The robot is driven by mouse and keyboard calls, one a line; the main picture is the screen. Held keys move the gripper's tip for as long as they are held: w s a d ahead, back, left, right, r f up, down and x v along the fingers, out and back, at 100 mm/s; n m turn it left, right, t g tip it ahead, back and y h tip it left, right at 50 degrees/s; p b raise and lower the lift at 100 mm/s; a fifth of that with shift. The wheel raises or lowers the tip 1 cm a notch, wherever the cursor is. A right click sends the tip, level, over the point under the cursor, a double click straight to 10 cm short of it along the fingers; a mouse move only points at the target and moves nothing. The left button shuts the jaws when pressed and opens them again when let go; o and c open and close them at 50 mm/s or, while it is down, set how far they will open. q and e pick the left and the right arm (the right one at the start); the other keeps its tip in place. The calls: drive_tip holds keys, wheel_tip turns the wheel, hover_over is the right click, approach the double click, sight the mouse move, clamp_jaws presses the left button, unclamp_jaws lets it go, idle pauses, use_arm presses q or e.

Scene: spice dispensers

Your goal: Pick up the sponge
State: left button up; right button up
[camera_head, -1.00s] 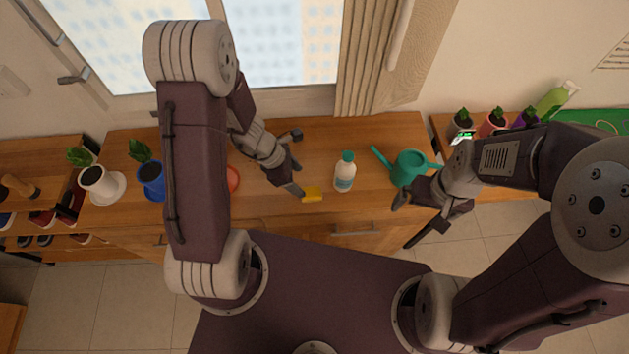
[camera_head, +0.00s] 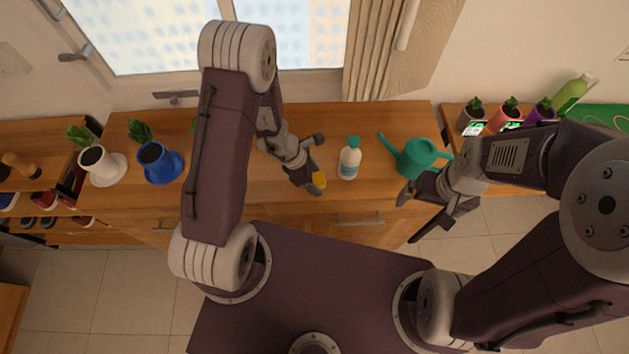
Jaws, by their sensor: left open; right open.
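The yellow sponge (camera_head: 319,180) lies on the wooden cabinet top, left of a white bottle with a teal cap. My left gripper (camera_head: 318,164) is open right at the sponge, and its lower finger hides part of it. Whether the fingers touch the sponge cannot be told. My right gripper (camera_head: 410,215) is open and empty, in front of the teal watering can and apart from the sponge.
The white bottle (camera_head: 349,160) stands close to the right of the sponge. The teal watering can (camera_head: 417,158) is farther right. A blue pot (camera_head: 160,163) and a white pot (camera_head: 101,167) with plants stand at the left. The wooden cabinet top (camera_head: 385,115) is clear behind the bottle.

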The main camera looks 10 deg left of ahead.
sight(315, 178)
use_arm(q)
drive_tip(key=shift+s+r, duration=0.1)
drive_tip(key=c, duration=1.4)
wheel_tip(315, 178, up, 10)
drive_tip(key=p, duration=0.5)
